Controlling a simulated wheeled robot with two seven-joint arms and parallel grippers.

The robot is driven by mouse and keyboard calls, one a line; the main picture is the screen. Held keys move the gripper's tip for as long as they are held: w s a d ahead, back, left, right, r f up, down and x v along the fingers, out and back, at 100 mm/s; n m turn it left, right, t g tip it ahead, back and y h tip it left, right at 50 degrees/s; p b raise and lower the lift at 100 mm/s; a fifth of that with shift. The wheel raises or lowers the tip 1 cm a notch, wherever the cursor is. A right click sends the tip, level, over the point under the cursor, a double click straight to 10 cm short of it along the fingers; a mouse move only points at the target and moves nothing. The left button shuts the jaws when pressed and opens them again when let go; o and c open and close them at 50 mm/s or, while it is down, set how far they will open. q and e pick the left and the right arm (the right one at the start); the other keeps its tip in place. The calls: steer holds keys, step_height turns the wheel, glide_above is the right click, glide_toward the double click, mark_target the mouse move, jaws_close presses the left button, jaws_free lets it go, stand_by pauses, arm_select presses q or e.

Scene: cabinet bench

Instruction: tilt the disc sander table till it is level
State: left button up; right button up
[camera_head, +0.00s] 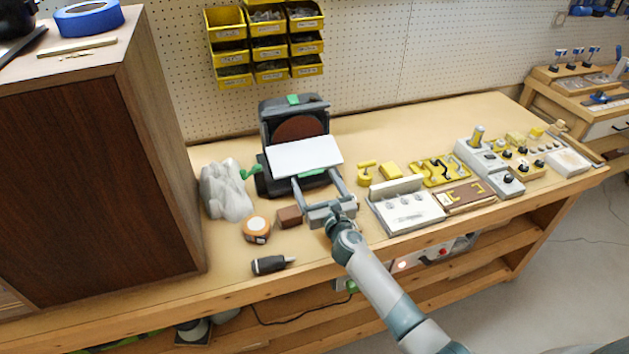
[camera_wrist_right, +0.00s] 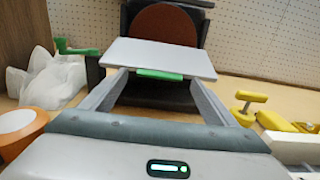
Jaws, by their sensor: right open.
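The disc sander stands at the back of the bench, with a dark body (camera_head: 267,120) and a brown disc (camera_head: 300,128). Its white table (camera_head: 303,157) sits in front of the disc and also shows in the wrist view (camera_wrist_right: 158,56); I cannot tell its exact tilt. A green tab (camera_wrist_right: 159,75) shows under the table's front edge. My right gripper (camera_head: 318,184) is open at that front edge. In the wrist view its fingers (camera_wrist_right: 157,85) reach forward on either side of the green tab, their tips partly hidden by the table. My left gripper is not in view.
A translucent whitish bag (camera_head: 226,190) and a green handle (camera_head: 251,171) are left of the sander. An orange tape measure (camera_head: 256,229), brown block (camera_head: 290,216) and dark tool (camera_head: 270,264) lie in front. Yellow parts and grey fixtures (camera_head: 408,212) fill the right. A tall brown cabinet (camera_head: 95,180) stands left.

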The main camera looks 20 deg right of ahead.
steer(key=shift+w, duration=0.5)
steer(key=c, duration=1.5)
step_height(320, 180, up, 6)
steer(key=p, duration=0.5)
steer(key=shift+s+f, duration=0.1)
steer(key=shift+f, duration=0.05)
steer(key=o, duration=1.4)
steer(key=shift+o, duration=0.5)
steer(key=shift+s+f, duration=0.15)
